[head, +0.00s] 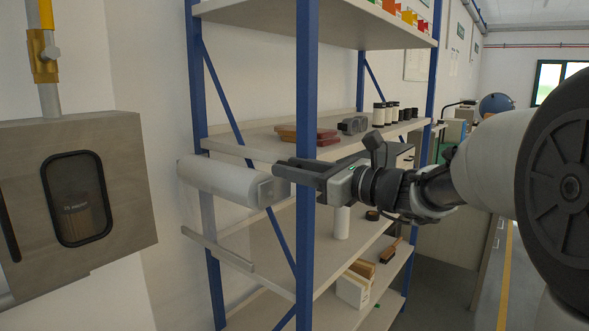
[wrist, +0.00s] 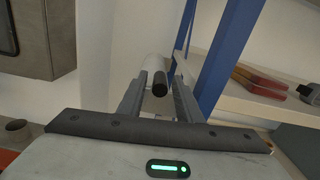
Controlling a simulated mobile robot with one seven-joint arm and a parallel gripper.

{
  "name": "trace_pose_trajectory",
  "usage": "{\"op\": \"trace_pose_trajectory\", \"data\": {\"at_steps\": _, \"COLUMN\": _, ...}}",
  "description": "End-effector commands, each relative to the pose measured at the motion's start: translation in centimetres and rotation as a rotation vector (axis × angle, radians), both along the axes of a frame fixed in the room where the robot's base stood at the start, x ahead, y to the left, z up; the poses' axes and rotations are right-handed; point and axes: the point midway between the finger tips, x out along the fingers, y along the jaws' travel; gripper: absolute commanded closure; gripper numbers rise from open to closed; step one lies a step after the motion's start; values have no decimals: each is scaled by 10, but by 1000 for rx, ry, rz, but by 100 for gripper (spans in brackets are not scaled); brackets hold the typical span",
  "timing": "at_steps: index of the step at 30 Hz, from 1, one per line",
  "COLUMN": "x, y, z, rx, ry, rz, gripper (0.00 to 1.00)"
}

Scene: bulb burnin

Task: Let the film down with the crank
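A white film roll (head: 218,180) lies level at the left side of the blue-framed shelf, with a grey end piece (head: 270,191) towards my gripper. The roll's pale end also shows in the wrist view (wrist: 154,66). My gripper (head: 281,169) is at that end, its two fingers apart and pointing at the roll. In the wrist view a dark round handle (wrist: 160,82), seemingly the crank's, shows between the open fingers (wrist: 160,86), with small gaps on both sides. I cannot tell whether a finger touches it. The crank's arm is hidden.
A pale bar (head: 217,248) runs below the roll. A grey cabinet with a window (head: 78,198) is at the left.

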Motion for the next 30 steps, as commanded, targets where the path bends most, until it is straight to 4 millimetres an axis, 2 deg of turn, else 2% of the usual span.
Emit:
{"op": "trace_pose_trajectory", "data": {"at_steps": 1, "x": 0, "y": 0, "z": 0, "rx": 0, "ry": 0, "rz": 0, "gripper": 78}}
{"op": "trace_pose_trajectory", "data": {"at_steps": 5, "x": 0, "y": 0, "z": 0, "rx": 0, "ry": 0, "rz": 0, "gripper": 100}}
{"op": "trace_pose_trajectory", "data": {"at_steps": 17, "x": 2, "y": -2, "z": 2, "rx": 21, "ry": 28, "rz": 0, "gripper": 100}}
{"op": "trace_pose_trajectory", "data": {"at_steps": 30, "x": 16, "y": -14, "z": -1, "rx": 191, "ry": 248, "rz": -1, "gripper": 100}}
